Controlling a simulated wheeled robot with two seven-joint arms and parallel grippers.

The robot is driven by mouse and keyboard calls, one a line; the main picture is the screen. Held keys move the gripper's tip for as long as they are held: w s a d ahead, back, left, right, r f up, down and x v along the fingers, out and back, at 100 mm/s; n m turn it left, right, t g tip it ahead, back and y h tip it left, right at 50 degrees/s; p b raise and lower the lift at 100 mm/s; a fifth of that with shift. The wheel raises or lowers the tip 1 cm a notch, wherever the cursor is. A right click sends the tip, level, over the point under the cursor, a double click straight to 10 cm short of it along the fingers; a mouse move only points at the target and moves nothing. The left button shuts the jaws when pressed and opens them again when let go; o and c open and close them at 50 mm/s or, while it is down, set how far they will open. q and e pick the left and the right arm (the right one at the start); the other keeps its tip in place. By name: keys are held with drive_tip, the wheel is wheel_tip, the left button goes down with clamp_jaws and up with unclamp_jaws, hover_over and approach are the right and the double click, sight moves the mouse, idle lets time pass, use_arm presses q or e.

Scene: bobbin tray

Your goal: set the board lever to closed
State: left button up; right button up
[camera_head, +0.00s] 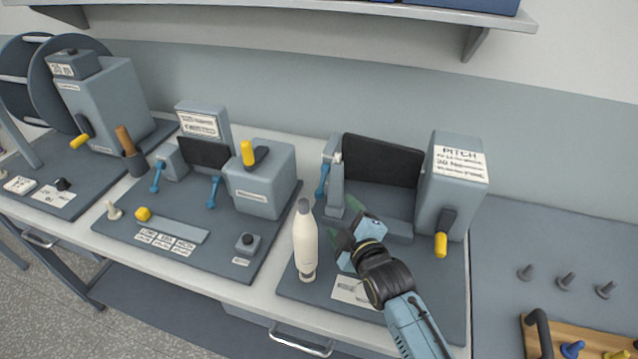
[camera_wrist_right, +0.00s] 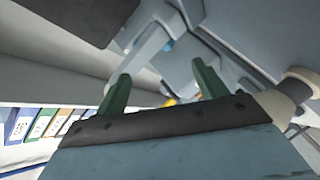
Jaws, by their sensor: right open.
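My right gripper (camera_head: 341,222) is open, its two green fingers apart, above the right-hand board (camera_head: 440,285). It is just right of a cream bottle-shaped object (camera_head: 305,240) and in front of a grey upright with a small blue lever (camera_head: 322,182). The wrist view shows both fingers (camera_wrist_right: 163,87), with a grey upright beyond them and nothing clearly between them. On the same board, a box labelled PITCH (camera_head: 450,190) carries a dark lever with a yellow grip (camera_head: 440,244) pointing down. I cannot tell which lever is the board lever. My left gripper is out of view.
The middle board (camera_head: 110,228) holds a box with a yellow-gripped lever (camera_head: 248,153) pointing up and two blue levers. Another machine (camera_head: 105,100) stands at the left. Several grey pegs (camera_head: 566,281) and a wooden tray (camera_head: 600,335) are at the right. A shelf (camera_head: 300,8) overhangs the back.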

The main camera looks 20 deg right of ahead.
sight(323, 192)
drive_tip(key=x, duration=0.4)
drive_tip(key=shift+w+a, duration=0.1)
drive_tip(key=x, duration=0.6)
drive_tip(key=shift+w+f+b, duration=0.15)
drive_tip(key=shift+b, duration=0.25)
drive_tip(key=shift+w+f, duration=0.1)
drive_tip(key=shift+w, duration=0.6)
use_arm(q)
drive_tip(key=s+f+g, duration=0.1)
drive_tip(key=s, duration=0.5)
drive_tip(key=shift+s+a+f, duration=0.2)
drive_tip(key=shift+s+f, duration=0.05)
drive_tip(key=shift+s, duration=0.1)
use_arm(e)
drive_tip(key=c, duration=1.4)
drive_tip(key=shift+c, duration=0.2)
